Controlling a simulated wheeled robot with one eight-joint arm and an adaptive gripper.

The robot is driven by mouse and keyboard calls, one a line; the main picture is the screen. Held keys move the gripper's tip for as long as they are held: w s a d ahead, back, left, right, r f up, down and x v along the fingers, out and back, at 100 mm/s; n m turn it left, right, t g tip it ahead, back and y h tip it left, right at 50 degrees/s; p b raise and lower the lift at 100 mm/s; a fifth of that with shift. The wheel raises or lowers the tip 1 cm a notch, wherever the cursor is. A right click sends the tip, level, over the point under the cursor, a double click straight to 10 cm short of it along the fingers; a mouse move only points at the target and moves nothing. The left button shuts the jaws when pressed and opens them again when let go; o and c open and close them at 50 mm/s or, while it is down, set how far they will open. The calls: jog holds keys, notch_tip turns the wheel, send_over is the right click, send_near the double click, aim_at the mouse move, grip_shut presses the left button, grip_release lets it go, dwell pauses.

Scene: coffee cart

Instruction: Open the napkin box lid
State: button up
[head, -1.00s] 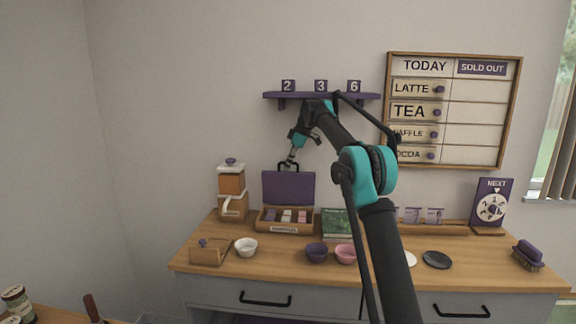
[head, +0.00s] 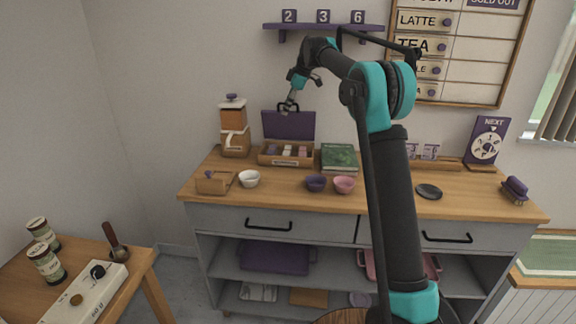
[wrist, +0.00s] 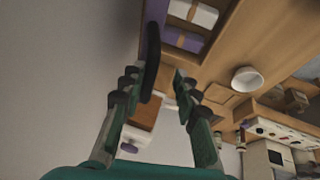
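A wooden box (head: 290,161) with a purple lid (head: 288,126) stands at the back of the counter; I take it as the napkin box, though its label is too small to read. The lid stands upright, with a black handle on its top edge. Compartments in the box hold white, pink and purple packs. My gripper (head: 288,102) is at the handle, above the lid. In the wrist view my gripper (wrist: 160,82) has its fingers apart, and a dark bar (wrist: 151,60), likely the handle, is close to the left finger. Contact is unclear.
A coffee grinder (head: 234,130) stands left of the box and a green book (head: 339,158) right of it. In front are a small wooden box (head: 214,184), white bowl (head: 249,178), purple bowl (head: 316,184) and pink bowl (head: 344,185). A purple shelf (head: 325,26) hangs above.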

jog(key=shift+s+a+f+n+t+y, duration=0.15)
jog(key=shift+s+f+n+t, duration=0.3)
jog(key=shift+s+f+t, duration=1.8)
jog(key=shift+s+f+n+t+y, duration=0.2)
jog(key=shift+s+f+n+t, duration=0.3)
jog(key=shift+s+f+t, duration=1.65)
jog(key=shift+s+a+f+n+t+y, duration=0.15)
jog(key=shift+s+f+n+t, duration=0.3)
jog(key=shift+s+f+t, duration=1.3)
jog(key=shift+n, duration=0.3)
jog(key=shift+s+d+f, duration=0.1)
jog(key=shift+s+f, duration=0.05)
jog(key=shift+f, duration=1.15)
jog(key=shift+s+f, duration=0.15)
jog(key=shift+f, duration=1.15)
jog(key=v, duration=0.7)
jog(key=shift+s, duration=0.1)
jog(key=shift+d, duration=0.1)
